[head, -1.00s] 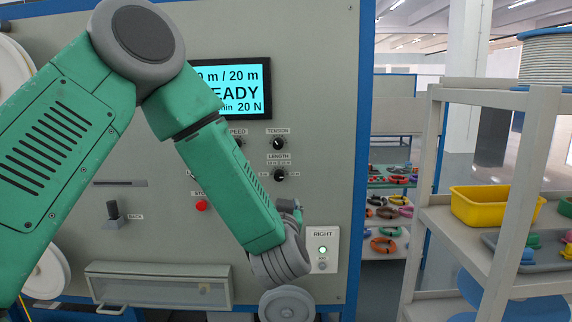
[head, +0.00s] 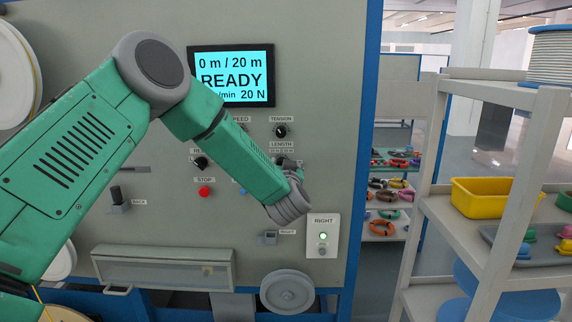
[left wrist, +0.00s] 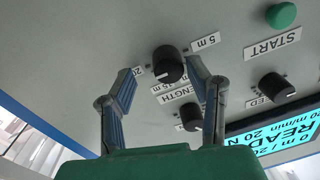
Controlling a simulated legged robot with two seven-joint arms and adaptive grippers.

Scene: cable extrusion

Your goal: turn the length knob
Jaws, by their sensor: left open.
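The length knob (left wrist: 168,65) is a black round knob with a white pointer mark. In the left wrist view it appears upside down, with its LENGTH label (left wrist: 174,90) and 5 m and 20 marks around it. My left gripper (left wrist: 163,68) is open, one finger on each side of the knob. I cannot tell whether either finger touches it. In the head view my left gripper (head: 291,163) is at the panel just below the LENGTH label (head: 282,144). There the gripper and wrist largely hide the knob.
The tension knob (head: 281,131) is just above, and the red stop button (head: 204,191) is to the left. The display (head: 232,76) reads 0 m / 20 m, READY. A RIGHT switch box (head: 322,235) is below right. A shelf with a yellow bin (head: 490,198) stands at right.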

